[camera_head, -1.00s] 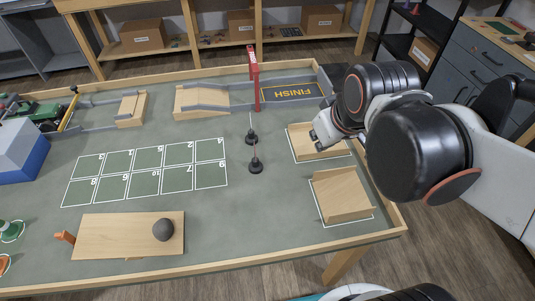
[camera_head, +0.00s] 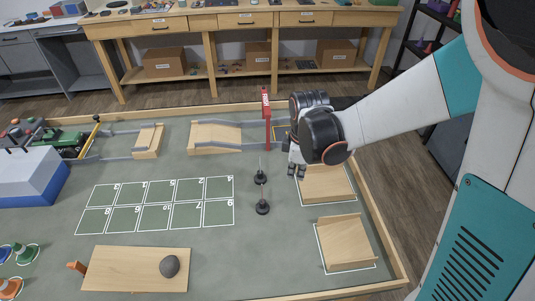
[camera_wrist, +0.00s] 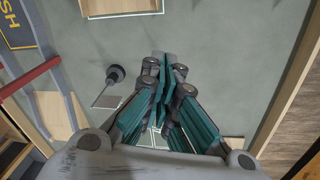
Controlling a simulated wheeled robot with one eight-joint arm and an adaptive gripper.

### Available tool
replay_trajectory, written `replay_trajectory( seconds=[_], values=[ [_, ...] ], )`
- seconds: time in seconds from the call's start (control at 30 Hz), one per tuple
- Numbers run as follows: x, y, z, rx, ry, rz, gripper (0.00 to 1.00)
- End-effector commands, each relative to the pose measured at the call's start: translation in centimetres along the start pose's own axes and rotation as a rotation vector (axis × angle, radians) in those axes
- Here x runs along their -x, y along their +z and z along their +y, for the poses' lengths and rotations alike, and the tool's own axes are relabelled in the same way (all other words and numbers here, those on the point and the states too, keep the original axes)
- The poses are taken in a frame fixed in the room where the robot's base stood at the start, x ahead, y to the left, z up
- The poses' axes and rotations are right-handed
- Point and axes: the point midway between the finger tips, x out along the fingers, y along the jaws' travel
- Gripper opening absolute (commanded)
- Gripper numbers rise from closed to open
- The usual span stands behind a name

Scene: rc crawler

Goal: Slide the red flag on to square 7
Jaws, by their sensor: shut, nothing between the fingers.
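Two thin-poled markers with round black bases stand on the mat, a rear one (camera_head: 260,178) and a front one (camera_head: 263,207). I cannot tell which carries the red flag; no flag cloth shows clearly. One black base also shows in the wrist view (camera_wrist: 115,74), left of my fingers. The numbered grid lies to the markers' left; square 7 (camera_head: 187,215) looks to be the fourth in its front row, and it is empty. My gripper (camera_head: 297,174) points down, shut and empty, to the right of the markers and apart from them. Its fingertips (camera_wrist: 165,62) meet in the wrist view.
Wooden blocks (camera_head: 324,184) (camera_head: 346,242) lie right of the markers. A red post (camera_head: 266,118) stands behind them. A plank with a grey ball (camera_head: 169,266) lies in front of the grid. The mat between markers and grid is clear.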

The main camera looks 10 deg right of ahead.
Motion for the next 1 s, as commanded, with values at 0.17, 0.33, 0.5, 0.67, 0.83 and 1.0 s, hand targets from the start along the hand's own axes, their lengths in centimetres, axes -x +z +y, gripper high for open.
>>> replay_trajectory(
  seconds=[0.17, 0.33, 0.5, 0.67, 0.83, 1.0],
  values=[
    [-2.9, -1.1, 0.5, 0.155, -0.058, -0.02, 0.0],
    [-4.9, -1.6, 0.4, 0.25, -0.096, -0.028, 0.0],
    [-5.9, -1.7, 0.3, 0.287, -0.11, -0.031, 0.0],
    [-7.7, -1.7, 0.1, 0.29, -0.111, -0.031, 0.0],
    [-10.9, -1.5, -0.2, 0.289, -0.11, -0.031, 0.0],
    [-14.2, -1.4, -0.6, 0.289, -0.11, -0.031, 0.0]
  ],
)
